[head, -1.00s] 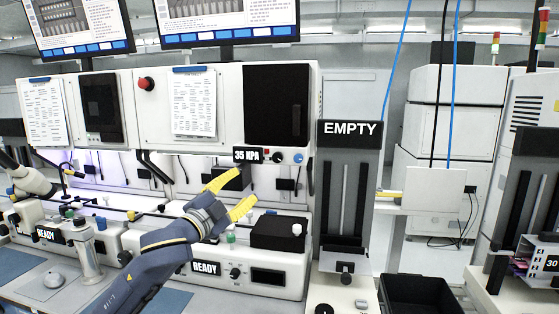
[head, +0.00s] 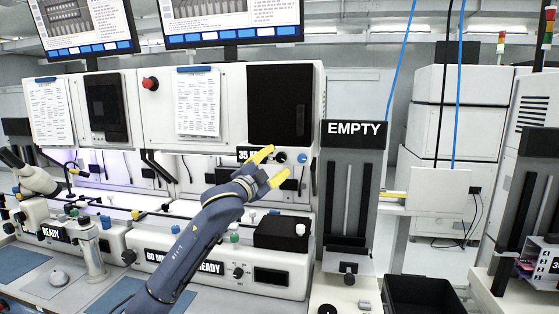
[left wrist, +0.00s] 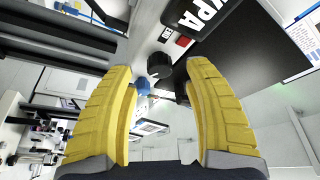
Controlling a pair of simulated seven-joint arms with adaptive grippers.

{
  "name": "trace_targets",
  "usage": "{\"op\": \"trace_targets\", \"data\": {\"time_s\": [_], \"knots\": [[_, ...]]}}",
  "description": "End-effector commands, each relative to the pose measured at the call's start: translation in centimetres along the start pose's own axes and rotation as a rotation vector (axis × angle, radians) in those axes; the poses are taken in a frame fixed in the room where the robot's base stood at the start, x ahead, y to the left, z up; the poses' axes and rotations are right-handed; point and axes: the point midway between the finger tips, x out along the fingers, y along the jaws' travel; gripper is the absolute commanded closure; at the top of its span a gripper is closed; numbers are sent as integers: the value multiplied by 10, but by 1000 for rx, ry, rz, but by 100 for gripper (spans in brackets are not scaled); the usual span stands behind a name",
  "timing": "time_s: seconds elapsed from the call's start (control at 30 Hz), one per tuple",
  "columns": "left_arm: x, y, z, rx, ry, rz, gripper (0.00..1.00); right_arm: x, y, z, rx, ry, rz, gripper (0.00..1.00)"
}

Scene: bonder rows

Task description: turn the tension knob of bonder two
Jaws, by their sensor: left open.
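My left gripper (head: 271,166) is open and empty, its yellow fingers in front of the lower right of the white upper panel (head: 232,130). A black knob (head: 281,157) and a blue knob (head: 302,158) are on that panel, near the fingertips. In the left wrist view the black knob (left wrist: 159,65) and blue knob (left wrist: 142,88) show between the open fingers (left wrist: 160,85), apart from them. The KPA display (left wrist: 205,18) is beside them. Another dark knob (head: 238,272) is on the lower READY unit (head: 225,255). No readable label marks the tension knob. My right gripper is not in view.
A black block (head: 282,232) sits on the lower unit, below the gripper. An EMPTY-labelled tower (head: 346,190) stands to the right, with a black bin (head: 420,293) in front. A similar READY unit (head: 60,236) is at the left.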

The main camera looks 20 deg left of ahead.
Motion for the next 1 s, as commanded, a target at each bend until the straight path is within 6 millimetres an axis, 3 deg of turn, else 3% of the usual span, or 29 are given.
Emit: {"op": "trace_targets", "data": {"time_s": [0.3,0.73,1.0], "knots": [[25,1,0,-1,0,1,48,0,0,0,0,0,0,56],[29,0,0,-1,1,1,48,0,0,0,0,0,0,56],[28,0,0,-1,0,1,80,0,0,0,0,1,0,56]]}}
